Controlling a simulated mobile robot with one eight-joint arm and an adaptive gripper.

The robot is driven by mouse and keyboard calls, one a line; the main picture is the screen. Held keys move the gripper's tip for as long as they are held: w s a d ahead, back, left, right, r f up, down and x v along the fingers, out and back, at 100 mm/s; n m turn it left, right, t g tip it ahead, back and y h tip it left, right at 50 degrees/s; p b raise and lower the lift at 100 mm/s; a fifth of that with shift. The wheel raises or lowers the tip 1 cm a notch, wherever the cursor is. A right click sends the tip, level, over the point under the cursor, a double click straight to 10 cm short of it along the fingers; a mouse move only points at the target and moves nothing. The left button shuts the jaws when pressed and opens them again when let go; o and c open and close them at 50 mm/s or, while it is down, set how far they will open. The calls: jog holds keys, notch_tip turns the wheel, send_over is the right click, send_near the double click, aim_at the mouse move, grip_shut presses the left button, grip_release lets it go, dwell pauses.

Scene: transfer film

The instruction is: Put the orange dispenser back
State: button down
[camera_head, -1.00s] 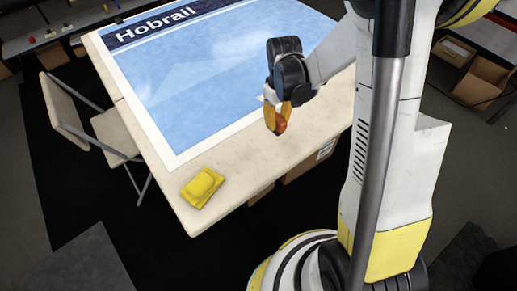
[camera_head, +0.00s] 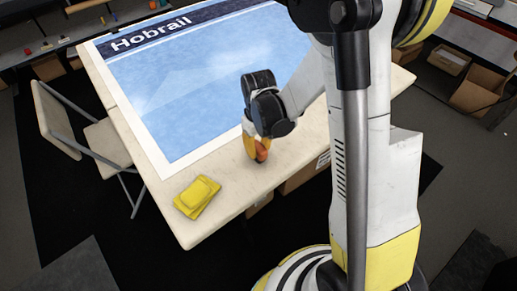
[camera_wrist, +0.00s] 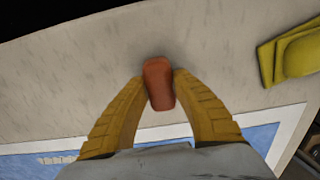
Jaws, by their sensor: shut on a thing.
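My gripper (camera_wrist: 159,88) is shut on the orange dispenser (camera_wrist: 158,82), a small orange-red block held between the two yellow fingers in the wrist view. In the head view, the dispenser (camera_head: 262,154) shows at the fingertips of my gripper (camera_head: 256,150), over the bare near strip of the table (camera_head: 225,195). It looks low over the tabletop or touching it; I cannot tell which. The fingers point down.
A yellow folded cloth with a yellow block on it (camera_head: 197,196) lies at the table's near corner, left of my gripper. A blue "Hobrail" sheet (camera_head: 215,80) covers most of the table. A folding chair (camera_head: 100,140) stands at the left. Bare tabletop surrounds the gripper.

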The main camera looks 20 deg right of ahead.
jog(key=c, duration=1.2)
grip_release()
jog(key=shift+f, duration=0.15)
jog(key=shift+o, duration=0.2)
notch_tip(320, 180, up, 12)
jog(key=p, duration=0.5)
notch_tip(320, 180, up, 10)
jog(key=m+t, duration=0.1)
jog(key=t, duration=0.2)
send_over(258, 146)
jog(key=s, duration=0.5)
jog(key=s+r+m+t, duration=0.2)
jog(key=s+r+t, duration=0.2)
jog(key=s, duration=0.3)
jog(key=shift+s+r+m, duration=0.3)
jog(key=shift+s+r, duration=0.1)
jog(key=shift+r, duration=0.15)
jog(key=shift+d, duration=0.1)
